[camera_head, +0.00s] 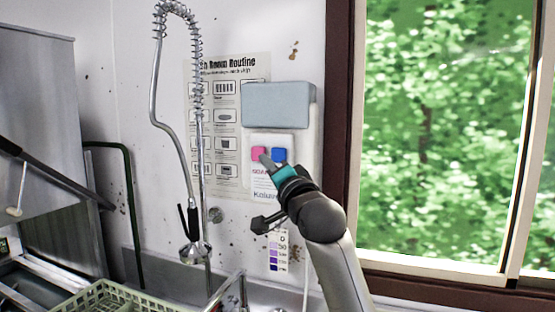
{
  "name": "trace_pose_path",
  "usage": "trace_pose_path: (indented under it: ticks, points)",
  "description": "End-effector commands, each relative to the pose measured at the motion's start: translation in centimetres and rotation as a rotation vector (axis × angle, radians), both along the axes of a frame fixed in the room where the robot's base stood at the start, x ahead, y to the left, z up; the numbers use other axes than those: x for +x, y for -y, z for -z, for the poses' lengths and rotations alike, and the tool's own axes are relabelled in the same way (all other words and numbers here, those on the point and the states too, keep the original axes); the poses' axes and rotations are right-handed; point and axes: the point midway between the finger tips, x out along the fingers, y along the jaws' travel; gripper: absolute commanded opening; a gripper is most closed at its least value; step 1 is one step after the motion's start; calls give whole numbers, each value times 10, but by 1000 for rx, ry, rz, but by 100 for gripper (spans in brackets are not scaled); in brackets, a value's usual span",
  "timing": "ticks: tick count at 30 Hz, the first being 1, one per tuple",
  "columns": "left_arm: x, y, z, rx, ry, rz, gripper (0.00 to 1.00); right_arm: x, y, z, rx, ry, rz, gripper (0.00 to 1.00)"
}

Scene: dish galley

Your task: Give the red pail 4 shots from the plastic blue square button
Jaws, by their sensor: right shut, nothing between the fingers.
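The blue square button (279,154) is on the front of a wall dispenser (307,140), to the right of a pink button (258,151). My right gripper (266,160) is shut and empty. Its tip is in front of the dispenser, overlapping the gap between the two buttons and the lower edge of the pink one. I cannot tell whether it touches the panel. Most of the blue button shows to the right of the tip. The red pail is not in view. My left gripper is not in view.
A spring-hose tap (196,100) hangs left of the dispenser, in front of a wall poster (228,75). A pale green dish rack (115,296) sits at the bottom left beside a metal dish machine (45,110). A window (440,130) fills the right side.

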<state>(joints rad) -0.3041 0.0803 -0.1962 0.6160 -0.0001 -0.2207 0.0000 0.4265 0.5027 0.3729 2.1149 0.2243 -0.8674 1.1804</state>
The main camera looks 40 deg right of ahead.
Motion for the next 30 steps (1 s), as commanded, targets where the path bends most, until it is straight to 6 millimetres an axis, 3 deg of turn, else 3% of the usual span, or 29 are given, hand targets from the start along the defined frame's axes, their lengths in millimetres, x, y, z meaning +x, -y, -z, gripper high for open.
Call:
trace_pose_path:
  ticks: [6,12,30]
  points:
    - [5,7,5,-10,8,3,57,14,28,0,1,-2,1,0]
    - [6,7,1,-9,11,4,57,23,43,-1,1,-1,-1,0]
    - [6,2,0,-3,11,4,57,25,47,0,0,-1,-1,0]
